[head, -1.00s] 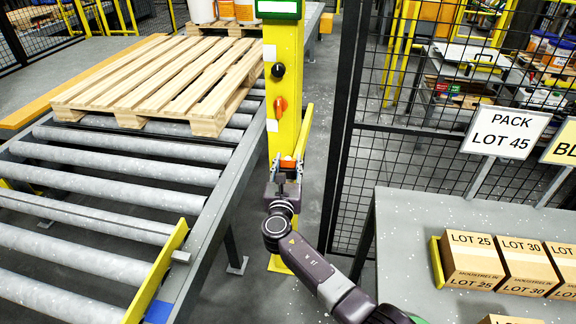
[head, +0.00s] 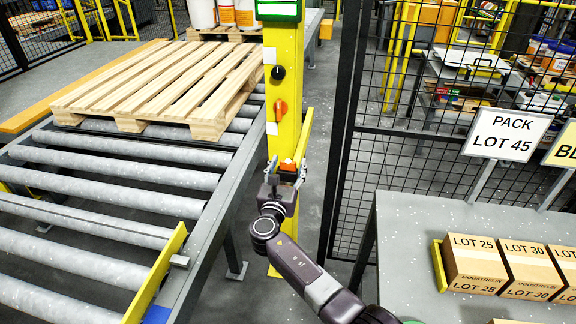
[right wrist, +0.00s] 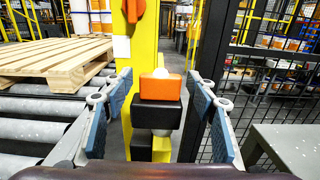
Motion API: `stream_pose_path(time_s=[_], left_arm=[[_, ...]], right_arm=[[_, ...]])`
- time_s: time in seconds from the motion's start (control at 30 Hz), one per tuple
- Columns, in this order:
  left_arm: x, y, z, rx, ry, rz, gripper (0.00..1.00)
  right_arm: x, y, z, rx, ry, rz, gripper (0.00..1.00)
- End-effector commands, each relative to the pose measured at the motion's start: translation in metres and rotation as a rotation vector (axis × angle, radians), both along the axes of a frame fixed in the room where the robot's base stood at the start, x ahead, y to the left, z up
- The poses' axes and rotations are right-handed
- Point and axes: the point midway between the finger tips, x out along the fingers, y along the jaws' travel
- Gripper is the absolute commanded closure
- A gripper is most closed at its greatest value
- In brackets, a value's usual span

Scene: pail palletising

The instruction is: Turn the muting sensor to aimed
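The muting sensor (head: 287,165) is a small orange-topped block low on the yellow post. The right wrist view shows its orange cap (right wrist: 161,87) above black blocks (right wrist: 156,110), with a pale rounded part behind the cap. My right gripper (head: 285,174) is at the sensor. In the right wrist view my right gripper (right wrist: 160,100) has its blue-padded fingers wide apart, one each side of the sensor, with gaps between pads and sensor. The sensor's aim is not clear from these views. My left gripper is not in view.
The yellow post (head: 284,60) carries a black knob (head: 277,73) and an orange switch (head: 281,111) above the sensor. A roller conveyor (head: 120,205) with a wooden pallet (head: 165,85) is at left. Mesh fencing (head: 410,170) and a table (head: 405,235) with lot boxes (head: 480,265) are at right.

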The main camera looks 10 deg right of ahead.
Motion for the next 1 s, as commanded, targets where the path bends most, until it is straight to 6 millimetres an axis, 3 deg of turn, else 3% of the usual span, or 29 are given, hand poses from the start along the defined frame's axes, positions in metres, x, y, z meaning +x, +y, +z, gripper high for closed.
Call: stream_pose_path(time_s=[0.37,0.8,1.0], left_arm=[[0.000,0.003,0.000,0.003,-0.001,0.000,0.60],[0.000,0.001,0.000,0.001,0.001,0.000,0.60],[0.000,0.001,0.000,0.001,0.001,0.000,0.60]], right_arm=[[-0.012,0.006,-0.001,0.003,-0.001,0.002,0.48],[-0.091,0.038,-0.001,0.003,0.001,0.002,0.48],[-0.108,0.046,0.000,0.000,0.000,0.001,0.48]])
